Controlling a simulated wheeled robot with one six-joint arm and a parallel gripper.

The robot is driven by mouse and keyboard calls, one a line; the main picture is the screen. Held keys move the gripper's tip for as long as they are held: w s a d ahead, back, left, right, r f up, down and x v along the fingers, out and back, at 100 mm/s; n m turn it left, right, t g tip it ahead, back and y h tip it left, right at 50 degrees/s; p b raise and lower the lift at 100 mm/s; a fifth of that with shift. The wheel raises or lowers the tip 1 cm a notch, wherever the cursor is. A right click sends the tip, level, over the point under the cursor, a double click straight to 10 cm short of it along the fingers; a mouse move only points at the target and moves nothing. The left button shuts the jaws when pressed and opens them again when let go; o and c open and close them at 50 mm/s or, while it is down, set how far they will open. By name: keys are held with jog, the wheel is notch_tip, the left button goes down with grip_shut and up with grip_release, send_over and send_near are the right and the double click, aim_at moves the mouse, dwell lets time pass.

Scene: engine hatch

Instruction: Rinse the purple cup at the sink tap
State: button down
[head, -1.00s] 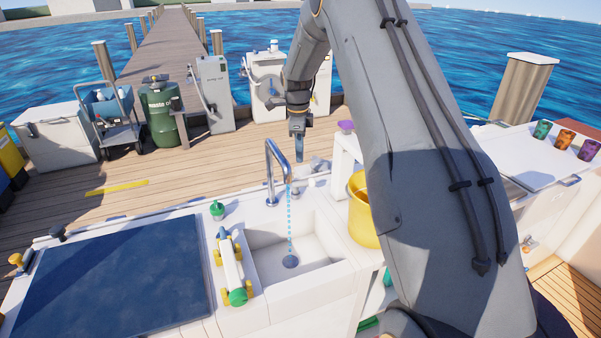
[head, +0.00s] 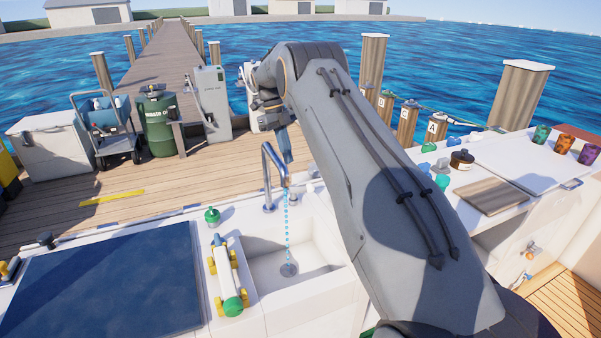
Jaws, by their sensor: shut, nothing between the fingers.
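The purple cup (head: 589,153) stands at the far right on the pale counter, at the end of a row with a green cup and an orange cup. The sink tap (head: 268,165) is a metal spout over the white sink basin (head: 310,262), and a blue dotted stream of water falls from it to the drain. My gripper (head: 288,158) is shut and empty, pointing down beside the tap's bend, far from the purple cup. I cannot tell whether it touches the tap. My arm hides the area right of the sink.
The green cup (head: 541,134) and orange cup (head: 565,143) stand near the purple one. A wooden board (head: 490,197) and several small jars lie nearer on that counter. A yellow-wheeled toy-like item (head: 228,276) and a dark blue panel (head: 105,280) are left of the sink.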

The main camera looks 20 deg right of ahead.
jog(key=s+f+p, duration=0.1)
jog(key=s+d+f+p, duration=0.1)
jog(key=s+f, duration=0.1)
jog(key=s+d+f+p, duration=0.1)
jog(key=f+p, duration=0.1)
jog(key=shift+s+f, duration=0.15)
jog(key=shift+s+d+f+p, duration=0.25)
jog(key=shift+s+p, duration=0.1)
jog(key=shift+s, duration=0.1)
jog(key=shift+s+d+b, duration=0.2)
jog(key=shift+s+b, duration=0.05)
jog(key=shift+b, duration=0.15)
jog(key=shift+s+d, duration=0.1)
jog(key=shift+s, duration=0.15)
jog(key=shift+f, duration=0.1)
